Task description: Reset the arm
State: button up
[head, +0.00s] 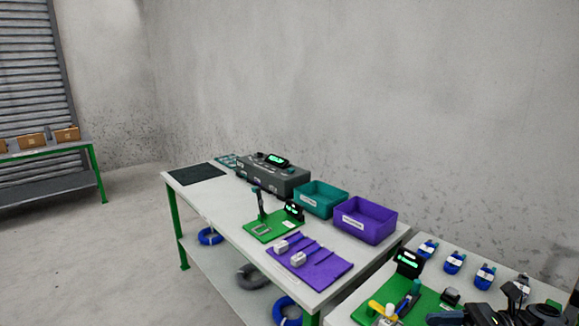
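My arm shows as dark parts at the bottom right corner of the head view, cut off by the frame edge. The dark end that looks like my gripper (490,316) is over the near right part of the right-hand table. Its fingers are not clear, and I cannot tell whether it is open or holds anything. Several small blue cable bundles with white labels, such as this blue bundle (454,262), stand in a row on that table. Larger blue coils (209,237) lie on the shelf under the left table.
The left table (215,204) carries a grey device (270,176), a teal bin (320,198), a purple bin (363,219), a purple mat (325,268) and a green fixture (268,230). A green board (428,301) with tools is beside my arm. Floor at left is clear.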

jog(key=s+a+f+t+h, duration=0.25)
jog(key=s+a+f, duration=0.2)
jog(key=f, duration=0.45)
jog(key=s+a+f+t+h, duration=0.1)
jog(key=s+a+f+h, duration=0.2)
jog(key=a+f, duration=0.45)
jog(key=s+a+f+n+t+h, duration=0.25)
jog(key=s+f+h, duration=0.35)
jog(key=s+f, duration=0.55)
jog(key=s+d+r+n+t+h, duration=0.1)
jog(key=s+d+r+n+h, duration=0.15)
jog(key=s+r, duration=0.4)
jog(key=s+d+r+n+t+h, duration=0.2)
jog(key=s+r+n+h, duration=0.15)
jog(key=s, duration=0.65)
jog(key=s+d+r+n+t, duration=0.1)
jog(key=s+r+n+t, duration=0.3)
jog(key=r, duration=0.9)
jog(key=s+r+n+t, duration=0.1)
jog(key=s+r+n, duration=0.35)
jog(key=r, duration=0.85)
notch_tip(320, 180, down, 10)
jog(key=w+n+b, duration=0.1)
jog(key=b, duration=0.9)
jog(key=shift+w+d+f, duration=0.2)
jog(key=shift+w, duration=0.05)
